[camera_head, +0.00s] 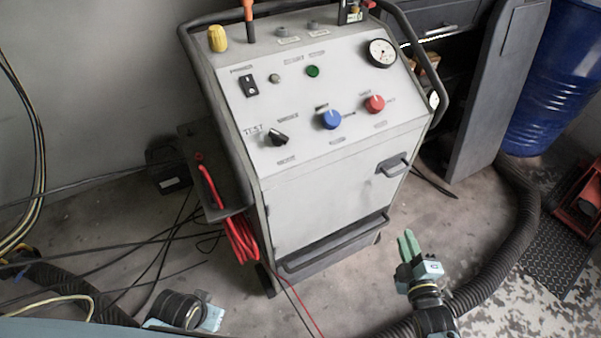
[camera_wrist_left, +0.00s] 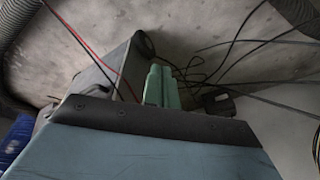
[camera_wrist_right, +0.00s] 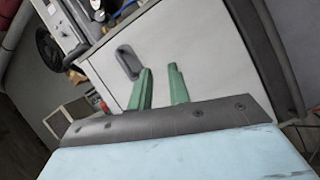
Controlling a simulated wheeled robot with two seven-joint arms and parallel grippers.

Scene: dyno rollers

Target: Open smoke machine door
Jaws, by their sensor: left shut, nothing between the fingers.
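The smoke machine (camera_head: 290,180) is a light grey cabinet with a sloped control panel. Its front door (camera_head: 320,195) appears closed, with a dark grey handle (camera_head: 393,165) at the upper right. My right gripper (camera_head: 408,243) is low, in front and to the right of the door, apart from the handle. In the right wrist view its green fingers (camera_wrist_right: 160,88) are spread and empty, with the handle (camera_wrist_right: 128,62) just beyond the left finger and the door (camera_wrist_right: 205,55) behind. My left gripper's green fingers (camera_wrist_left: 161,86) are together and empty; in the head view they are hidden.
A red cable (camera_head: 235,235) hangs on the machine's left side. A black corrugated hose (camera_head: 525,215) curves across the floor at the right. A blue barrel (camera_head: 555,80) and a dark grey cabinet (camera_head: 490,95) stand behind right. Loose cables (camera_head: 165,245) lie at left.

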